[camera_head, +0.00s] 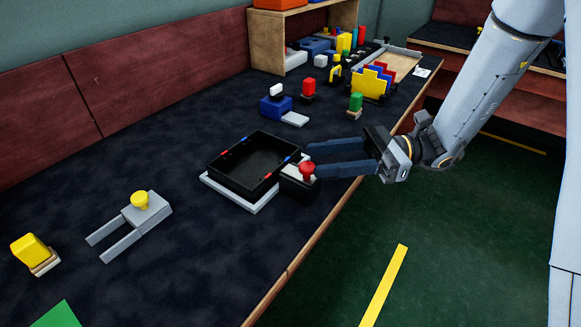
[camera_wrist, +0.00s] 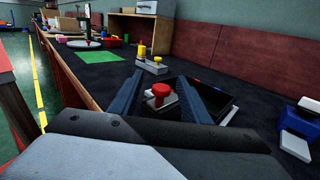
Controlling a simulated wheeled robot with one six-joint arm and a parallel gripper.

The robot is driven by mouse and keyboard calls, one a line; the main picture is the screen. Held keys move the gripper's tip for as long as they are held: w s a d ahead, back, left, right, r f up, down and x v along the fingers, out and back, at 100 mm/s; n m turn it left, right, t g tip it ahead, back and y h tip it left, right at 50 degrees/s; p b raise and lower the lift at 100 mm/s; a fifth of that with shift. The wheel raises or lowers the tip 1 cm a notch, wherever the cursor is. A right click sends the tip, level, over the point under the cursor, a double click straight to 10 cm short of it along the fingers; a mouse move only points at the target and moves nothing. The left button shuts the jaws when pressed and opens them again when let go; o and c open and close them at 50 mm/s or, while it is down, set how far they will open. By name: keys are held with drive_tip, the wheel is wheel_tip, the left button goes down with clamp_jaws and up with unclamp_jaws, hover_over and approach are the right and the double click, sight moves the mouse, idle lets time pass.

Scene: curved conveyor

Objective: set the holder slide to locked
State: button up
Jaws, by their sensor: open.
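A black open tray (camera_head: 243,178) with red and blue marks on its rim sits on a white base plate (camera_head: 236,199). A red knob (camera_head: 306,168) stands on a small dark block (camera_head: 297,186) at the tray's right corner; I take this for the holder slide. No readable lock marking shows. My gripper (camera_head: 311,161) is open, its two dark fingers reaching left over the block. In the wrist view the red knob (camera_wrist: 160,91) shows between the fingers (camera_wrist: 160,76), with visible space on both sides. The tray (camera_wrist: 212,97) is partly hidden by a finger.
A grey forked piece with a yellow knob (camera_head: 139,200) and a yellow block (camera_head: 31,249) lie to the left. A blue block (camera_head: 275,106), a red piece (camera_head: 309,87) and a green piece (camera_head: 355,102) stand behind. The table's front edge (camera_head: 300,257) is close to the tray.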

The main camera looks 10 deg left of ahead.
drive_tip(key=shift+w+f+b, duration=0.2)
drive_tip(key=shift+f+b, duration=0.2)
drive_tip(key=shift+f, duration=0.1)
drive_tip(key=shift+w+f+b, duration=0.15)
drive_tip(key=shift+f+b, duration=0.2)
drive_tip(key=shift+f, duration=0.15)
drive_tip(key=shift+x, duration=3.9)
clamp_jaws()
